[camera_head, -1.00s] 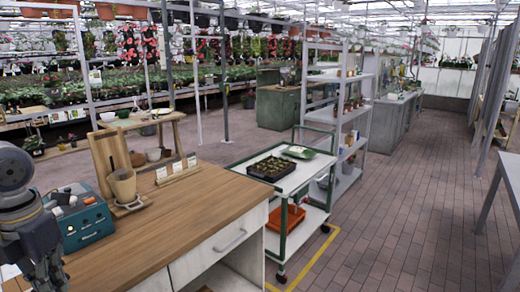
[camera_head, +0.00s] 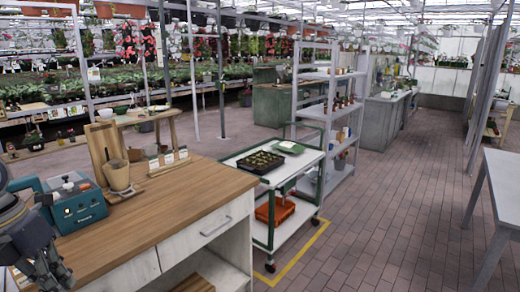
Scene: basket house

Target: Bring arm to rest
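My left gripper (camera_head: 52,272) is at the lower left of the head view, dark grey, hanging beside the wooden-topped bench, close to the teal box. Its fingers point down and are partly cut off by the picture edge, so their opening is unclear. It is not seen touching anything. My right arm and gripper are not in view.
The bench (camera_head: 150,222) carries a teal device (camera_head: 78,208) and a brown pot (camera_head: 117,175). A cart (camera_head: 250,160) with a seedling tray (camera_head: 260,162) stands beyond it. A grey table (camera_head: 505,172) is at right. The brick floor (camera_head: 385,215) between is clear.

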